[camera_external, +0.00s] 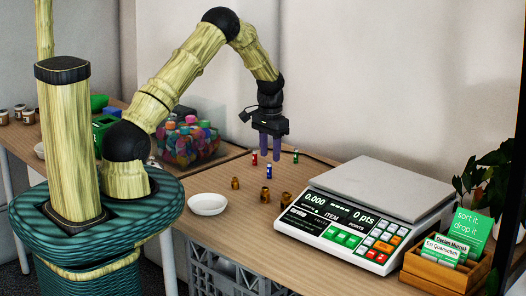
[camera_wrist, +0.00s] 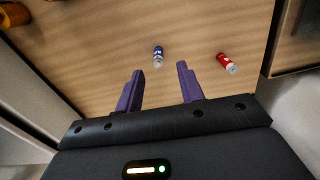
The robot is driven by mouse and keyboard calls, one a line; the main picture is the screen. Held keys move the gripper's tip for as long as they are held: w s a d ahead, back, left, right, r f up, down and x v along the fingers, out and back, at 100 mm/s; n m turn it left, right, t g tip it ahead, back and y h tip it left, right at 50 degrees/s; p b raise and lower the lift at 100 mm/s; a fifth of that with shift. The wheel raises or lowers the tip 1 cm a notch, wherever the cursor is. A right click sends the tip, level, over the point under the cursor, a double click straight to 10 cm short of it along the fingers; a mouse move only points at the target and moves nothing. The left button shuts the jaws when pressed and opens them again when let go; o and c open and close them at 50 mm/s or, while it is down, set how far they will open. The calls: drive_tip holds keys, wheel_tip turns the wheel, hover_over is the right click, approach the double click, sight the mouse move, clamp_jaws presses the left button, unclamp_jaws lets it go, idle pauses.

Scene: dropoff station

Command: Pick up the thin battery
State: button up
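Small batteries stand on the wooden table: a red one (camera_external: 254,159), a blue one (camera_external: 269,172) and a green one (camera_external: 295,157). I cannot tell for sure which is the thin one. My gripper (camera_external: 270,155) is above the table among them, its two purple fingers pointing down, open and empty. In the wrist view the blue battery (camera_wrist: 158,56) appears just beyond the gap between the fingertips (camera_wrist: 160,70). The red battery (camera_wrist: 227,63) appears right of the fingers, outside the gap. The green one is not visible there.
Several small amber pieces (camera_external: 265,197) stand nearer the front, with a white bowl (camera_external: 207,204) to their left. A scale (camera_external: 368,190) stands at right, beside a wooden card box (camera_external: 440,268). A clear bin (camera_external: 187,140) of colourful items is behind left.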

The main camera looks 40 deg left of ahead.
sight(269, 178)
drive_tip(key=f, duration=0.5)
drive_tip(key=shift+s+f, duration=0.1)
drive_tip(key=shift+s, duration=0.15)
clamp_jaws()
